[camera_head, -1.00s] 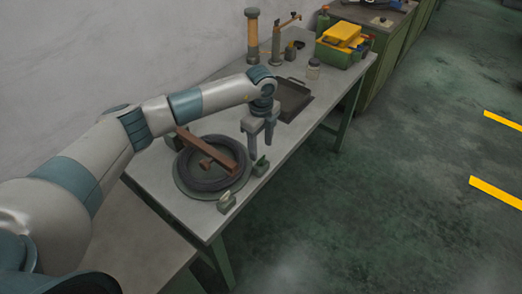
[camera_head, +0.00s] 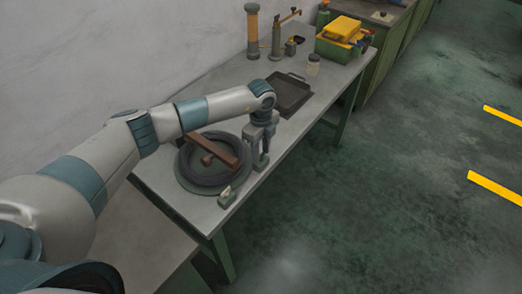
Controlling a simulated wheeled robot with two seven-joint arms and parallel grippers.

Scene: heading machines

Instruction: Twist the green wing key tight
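The green wing key (camera_head: 262,164) stands on a small block at the right edge of the round green base that carries a black ring (camera_head: 184,172), on the grey workbench. My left gripper (camera_head: 261,156) points straight down just above and at the key, partly hiding it. Its two fingers look apart, with a narrow gap between them. I cannot tell whether they touch the key. A second small block with a pale key (camera_head: 227,196) sits at the front of the base. My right gripper is out of view.
A brown bar (camera_head: 214,148) lies across the ring. The wall bounds the bench at left; the floor at right is clear.

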